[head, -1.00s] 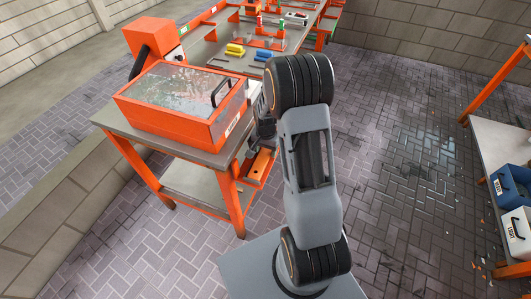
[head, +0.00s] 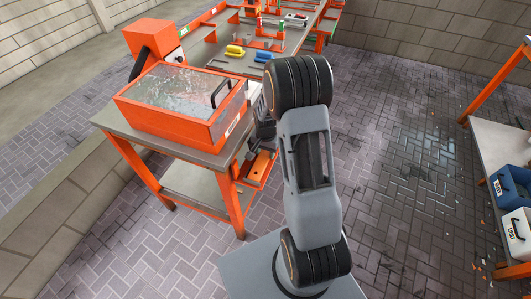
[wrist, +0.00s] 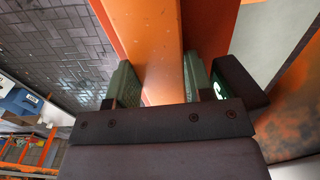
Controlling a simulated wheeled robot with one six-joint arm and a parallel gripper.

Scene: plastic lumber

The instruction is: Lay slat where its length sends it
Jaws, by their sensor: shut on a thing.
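An orange slat (wrist: 150,45) stands between the two green-padded fingers of my gripper (wrist: 160,82) in the wrist view. The gripper is shut on it, and the slat runs away from the jaws toward the top of the picture. Its far end is out of view, so its full length cannot be told. In the head view an orange piece (head: 260,165) shows low beside the right side of the orange-framed table (head: 192,150). My arm hides most of the gripper there.
An orange box with a clear lid (head: 180,103) stands on the table. A long workbench behind holds a yellow block (head: 235,51) and a blue block (head: 264,57). At the right, a blue bin (head: 511,187) and a white bin (head: 516,228) stand on a bench.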

